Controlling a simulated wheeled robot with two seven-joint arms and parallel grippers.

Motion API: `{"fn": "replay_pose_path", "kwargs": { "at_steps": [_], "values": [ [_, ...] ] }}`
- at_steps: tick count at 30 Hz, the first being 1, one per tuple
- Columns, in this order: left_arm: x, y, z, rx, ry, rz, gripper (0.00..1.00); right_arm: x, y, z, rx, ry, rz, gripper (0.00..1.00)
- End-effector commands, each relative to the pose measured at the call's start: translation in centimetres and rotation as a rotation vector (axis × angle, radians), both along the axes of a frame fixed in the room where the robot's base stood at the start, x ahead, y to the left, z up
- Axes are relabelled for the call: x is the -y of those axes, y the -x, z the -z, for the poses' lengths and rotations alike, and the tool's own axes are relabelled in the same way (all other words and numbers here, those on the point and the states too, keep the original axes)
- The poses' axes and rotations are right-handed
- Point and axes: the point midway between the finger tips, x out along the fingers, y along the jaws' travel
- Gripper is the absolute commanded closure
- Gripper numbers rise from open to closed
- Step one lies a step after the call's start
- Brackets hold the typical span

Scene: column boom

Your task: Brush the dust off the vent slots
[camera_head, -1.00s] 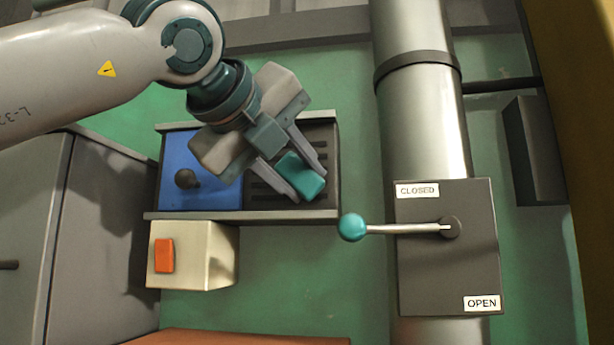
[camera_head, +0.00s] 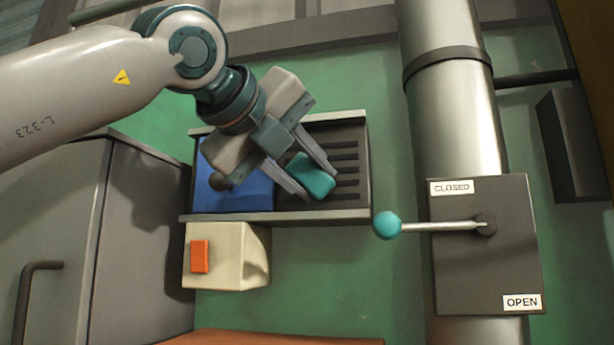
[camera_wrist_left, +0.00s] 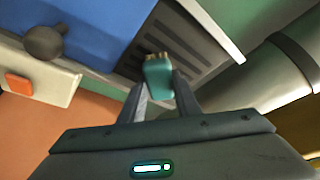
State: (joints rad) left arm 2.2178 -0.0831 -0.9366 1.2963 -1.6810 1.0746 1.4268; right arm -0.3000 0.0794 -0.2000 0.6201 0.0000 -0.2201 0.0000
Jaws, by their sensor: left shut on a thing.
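My left gripper (camera_head: 307,190) is shut on a teal brush (camera_head: 313,177) in front of the dark vent slots (camera_head: 346,167). In the left wrist view, the brush (camera_wrist_left: 158,78) sits between the fingers, its short tan bristles toward the slots (camera_wrist_left: 178,45). I cannot tell whether the bristles touch the panel. The gripper and brush hide the left part of the slots in the head view. No dust can be made out. My right gripper is not in view.
A blue panel (camera_head: 245,198) with a dark knob (camera_wrist_left: 43,42) adjoins the slots. A cream box (camera_head: 227,262) with an orange button is below. To the right, a teal-knobbed lever (camera_head: 388,225) sticks out left from a CLOSED/OPEN plate (camera_head: 470,270) on a thick pipe (camera_head: 450,120).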

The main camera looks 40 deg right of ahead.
Motion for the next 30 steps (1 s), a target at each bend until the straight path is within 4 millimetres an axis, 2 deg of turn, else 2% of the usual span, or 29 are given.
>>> {"fn": "replay_pose_path", "kwargs": {
  "at_steps": [15,30],
  "values": [
    [2.5,2.7,-1.2,0.001,-0.001,0.002,0.89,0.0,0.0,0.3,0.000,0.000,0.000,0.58],
    [2.8,3.1,-1.4,0.001,0.000,0.001,0.89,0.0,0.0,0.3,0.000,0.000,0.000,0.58]
  ]
}}
